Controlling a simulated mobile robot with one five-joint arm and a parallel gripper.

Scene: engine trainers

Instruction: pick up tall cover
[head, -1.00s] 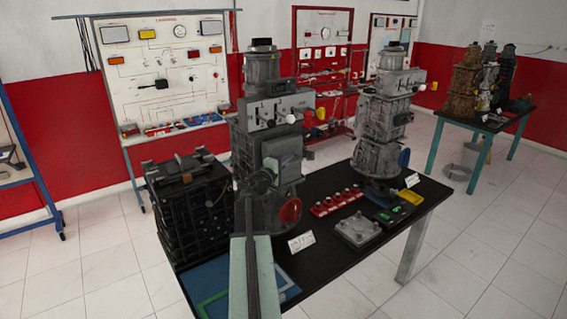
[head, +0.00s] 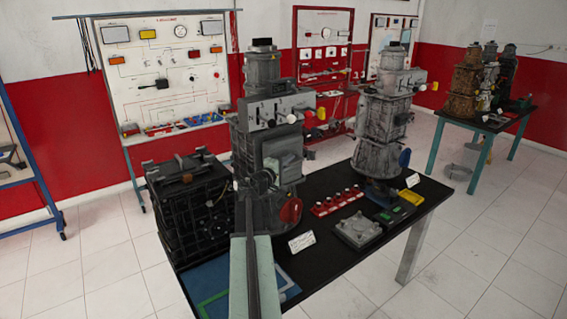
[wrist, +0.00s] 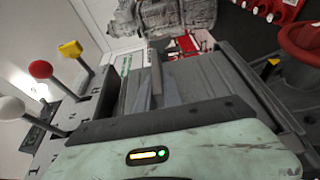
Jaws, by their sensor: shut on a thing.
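The tall cover (head: 285,150) is a grey box-shaped piece at the front of the large grey engine unit (head: 245,135). In the wrist view the grey cover (wrist: 205,85) fills the middle. My gripper (head: 269,177) is at the cover's lower left side in the head view. In the wrist view my gripper (wrist: 155,85) is shut on the cover, with a finger against it. Whether the cover is apart from the engine unit cannot be told. My arm hides part of the lower engine unit.
Levers with coloured knobs (wrist: 41,69) stand close at left in the wrist view. A red wheel (head: 290,210) is just below the cover. A black engine block (head: 190,205) stands left, a second engine unit (head: 382,130) right, and a flat grey plate (head: 358,231) on the black table (head: 335,255).

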